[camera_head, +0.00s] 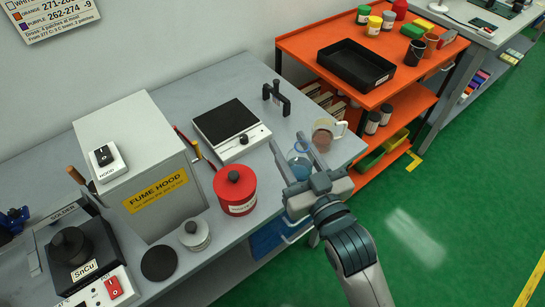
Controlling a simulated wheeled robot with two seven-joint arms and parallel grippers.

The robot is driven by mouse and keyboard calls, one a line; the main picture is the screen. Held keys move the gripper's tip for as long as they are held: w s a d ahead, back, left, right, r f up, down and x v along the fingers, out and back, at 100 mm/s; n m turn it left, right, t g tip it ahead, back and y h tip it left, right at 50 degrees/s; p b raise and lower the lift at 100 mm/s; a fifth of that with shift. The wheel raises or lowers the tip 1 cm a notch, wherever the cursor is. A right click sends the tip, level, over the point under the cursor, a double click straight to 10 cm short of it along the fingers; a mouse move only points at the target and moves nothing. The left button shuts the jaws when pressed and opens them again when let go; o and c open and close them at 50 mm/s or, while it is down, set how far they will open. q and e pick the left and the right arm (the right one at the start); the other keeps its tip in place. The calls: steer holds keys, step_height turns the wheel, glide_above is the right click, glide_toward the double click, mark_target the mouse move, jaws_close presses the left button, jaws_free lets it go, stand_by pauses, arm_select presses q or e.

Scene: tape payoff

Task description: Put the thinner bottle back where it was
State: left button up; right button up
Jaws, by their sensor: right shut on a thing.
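A clear bottle with blue contents (300,164), which I take to be the thinner bottle, is between the fingers of my right gripper (289,146). The gripper is shut on it at the right front part of the grey bench (262,178). The fingers and palm hide part of the bottle, and no label is readable. I cannot tell whether its base touches the bench. My left gripper is out of view.
A glass mug with pinkish contents (323,138) stands close behind the bottle. An orange shelf cart (318,45) with a black tray (356,66) adjoins the bench.

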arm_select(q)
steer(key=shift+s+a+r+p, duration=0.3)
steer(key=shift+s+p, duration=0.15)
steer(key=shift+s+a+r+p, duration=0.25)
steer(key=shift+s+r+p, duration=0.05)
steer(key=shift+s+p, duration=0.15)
arm_select(e)
steer(key=w+a+f, duration=0.4)
steer(key=w+f, duration=0.2)
steer(key=w, duration=0.4)
steer(key=shift+a+f, duration=0.3)
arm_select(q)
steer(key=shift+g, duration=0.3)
arm_select(e)
steer(key=shift+w, duration=0.1)
step_height(320, 180, down, 3)
steer(key=shift+f+p, duration=0.15)
steer(key=shift+p, duration=0.2)
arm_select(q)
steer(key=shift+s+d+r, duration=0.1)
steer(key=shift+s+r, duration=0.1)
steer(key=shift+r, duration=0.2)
arm_select(e)
steer(key=shift+f, duration=0.35)
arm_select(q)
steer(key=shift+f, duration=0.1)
arm_select(e)
steer(key=shift+f, duration=0.15)
